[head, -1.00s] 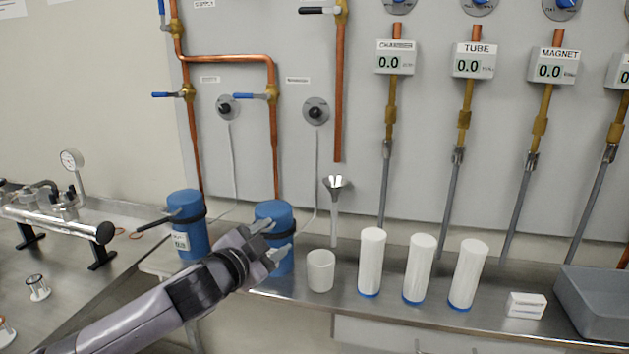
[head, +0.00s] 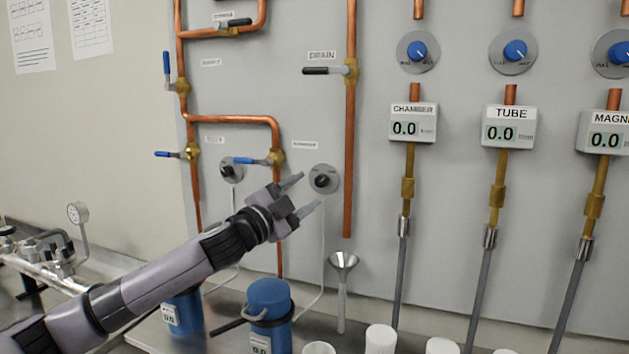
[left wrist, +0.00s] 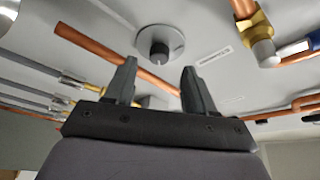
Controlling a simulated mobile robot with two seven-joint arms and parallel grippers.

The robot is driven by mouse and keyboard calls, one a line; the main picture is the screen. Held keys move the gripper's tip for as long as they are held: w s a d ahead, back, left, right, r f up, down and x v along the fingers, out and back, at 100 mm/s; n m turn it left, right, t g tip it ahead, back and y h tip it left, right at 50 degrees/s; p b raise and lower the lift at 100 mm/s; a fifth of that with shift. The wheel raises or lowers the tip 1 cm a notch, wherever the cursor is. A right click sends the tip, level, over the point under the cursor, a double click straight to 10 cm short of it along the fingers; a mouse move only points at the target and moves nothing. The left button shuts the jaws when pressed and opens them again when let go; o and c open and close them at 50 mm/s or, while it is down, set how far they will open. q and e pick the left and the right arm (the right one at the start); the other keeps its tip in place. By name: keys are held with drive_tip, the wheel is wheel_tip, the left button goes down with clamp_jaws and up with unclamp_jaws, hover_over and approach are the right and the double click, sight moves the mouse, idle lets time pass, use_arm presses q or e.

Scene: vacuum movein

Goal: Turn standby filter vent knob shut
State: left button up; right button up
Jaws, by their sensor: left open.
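The standby filter vent knob (head: 322,180) is a black knob on a round grey plate on the wall panel, under a small label too blurred to read surely. My left gripper (head: 306,193) is open and empty, just left of this knob in the head view, its fingers apart from it. In the left wrist view a black knob on a round plate (left wrist: 160,51) shows beyond and between the two open fingertips (left wrist: 158,72). My right gripper is not in view.
Copper pipes with a blue-lever valve (head: 262,161) run left of the knob. A vertical copper pipe (head: 349,120) and a funnel (head: 343,262) are to its right. Blue canisters (head: 270,300) stand on the bench below. Meters (head: 412,122) hang further right.

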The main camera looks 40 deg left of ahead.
sight(319, 183)
use_arm(q)
drive_tip(key=shift+p+x, duration=0.65)
drive_tip(key=shift+x, duration=1.35)
drive_tip(key=shift+d+f, duration=0.1)
clamp_jaws()
